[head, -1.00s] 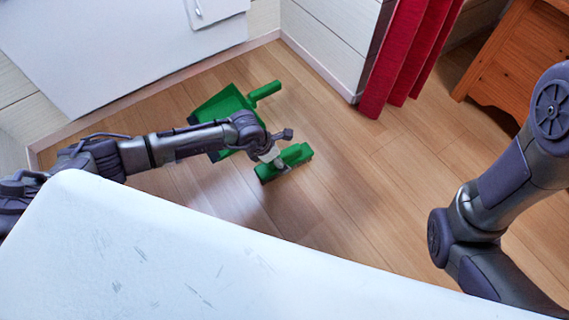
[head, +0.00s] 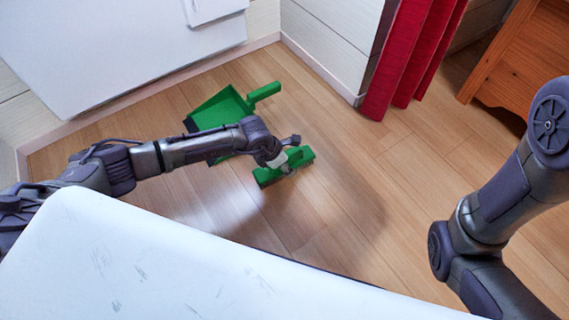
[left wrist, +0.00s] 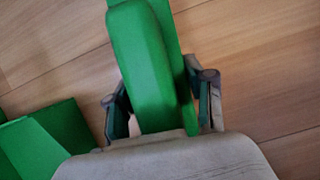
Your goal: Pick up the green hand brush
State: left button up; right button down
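The green hand brush (head: 298,156) is below the end of my left arm in the head view, over the wooden floor. My left gripper (head: 281,163) is at its middle and hides part of it. In the left wrist view the brush (left wrist: 146,70) runs between the two fingers (left wrist: 160,112), one close on each side, and the gripper looks shut on it. I cannot tell for sure whether the brush is clear of the floor. My right gripper is out of view; only part of the right arm shows.
A green dustpan (head: 217,110) lies on the floor behind my left forearm, near the white wall unit (head: 100,50). It also shows in the left wrist view (left wrist: 45,142). A red curtain (head: 408,60) and wooden furniture (head: 515,60) stand at upper right. Floor to the right is clear.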

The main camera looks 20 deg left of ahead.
pick_arm(q)
jog(key=c, duration=0.6)
